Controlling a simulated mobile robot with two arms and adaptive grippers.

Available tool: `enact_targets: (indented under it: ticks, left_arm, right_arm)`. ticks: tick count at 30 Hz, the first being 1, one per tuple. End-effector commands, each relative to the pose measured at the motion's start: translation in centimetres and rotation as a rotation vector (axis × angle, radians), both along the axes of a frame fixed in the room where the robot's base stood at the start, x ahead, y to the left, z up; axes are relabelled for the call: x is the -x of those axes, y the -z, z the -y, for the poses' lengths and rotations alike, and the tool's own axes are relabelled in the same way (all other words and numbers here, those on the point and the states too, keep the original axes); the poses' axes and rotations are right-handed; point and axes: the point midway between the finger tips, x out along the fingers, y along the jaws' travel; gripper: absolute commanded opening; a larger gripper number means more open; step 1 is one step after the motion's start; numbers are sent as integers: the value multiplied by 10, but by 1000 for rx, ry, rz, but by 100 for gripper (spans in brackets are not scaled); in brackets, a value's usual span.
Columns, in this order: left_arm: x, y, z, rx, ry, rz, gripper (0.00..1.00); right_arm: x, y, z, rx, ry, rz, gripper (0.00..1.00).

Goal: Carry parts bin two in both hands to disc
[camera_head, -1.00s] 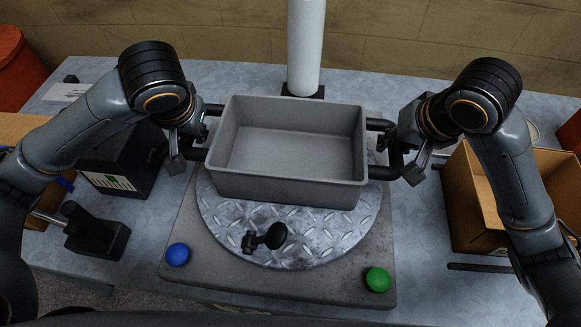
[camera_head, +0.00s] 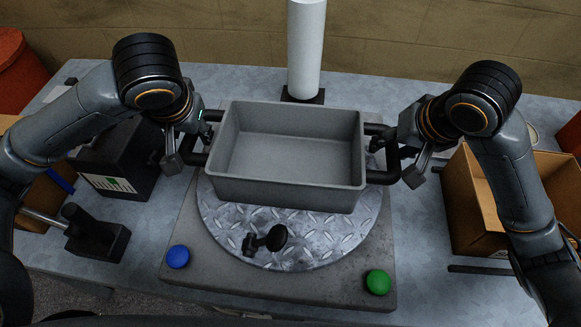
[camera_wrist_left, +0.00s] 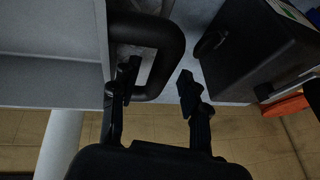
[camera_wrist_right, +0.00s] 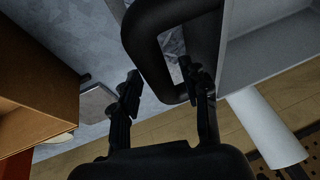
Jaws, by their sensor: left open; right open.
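The grey parts bin (camera_head: 291,193) stands upright and empty over the rear of the round diamond-plate disc (camera_head: 222,222) and appears to rest there. It has a dark loop handle on each side. My left gripper (camera_head: 187,147) is at the left handle (camera_wrist_left: 165,72), open, with one finger inside the loop and one outside. My right gripper (camera_head: 393,150) is at the right handle (camera_wrist_right: 148,48), also open, with its fingers on either side of the bar. The bin hides the back of the disc.
The disc sits on a grey base with a blue button (camera_head: 178,257) and a green button (camera_head: 378,281). A black knob (camera_head: 266,240) stands on the disc's front. A white column (camera_head: 306,50) rises behind. A dark box (camera_head: 118,165) stands left, a cardboard box (camera_head: 470,205) right.

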Motion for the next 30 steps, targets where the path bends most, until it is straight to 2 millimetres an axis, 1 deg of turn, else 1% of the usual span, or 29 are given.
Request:
enact_targets:
  ticks: [1,18,21,26,30]
  left_arm:
    - [2,-8,0,-3,0,6,46]
    - [32,-76,12,-3,-3,3,46]
    - [36,-84,14,-3,-3,2,46]
    - [39,-90,15,-3,-4,0,46]
    - [40,-91,15,-3,-4,-2,46]
  right_arm:
    - [0,0,0,0,0,0,45]
    - [0,0,0,0,0,0,45]
    - [0,0,0,0,0,0,45]
    - [0,0,0,0,0,0,45]
    - [2,-8,1,1,-2,5,45]
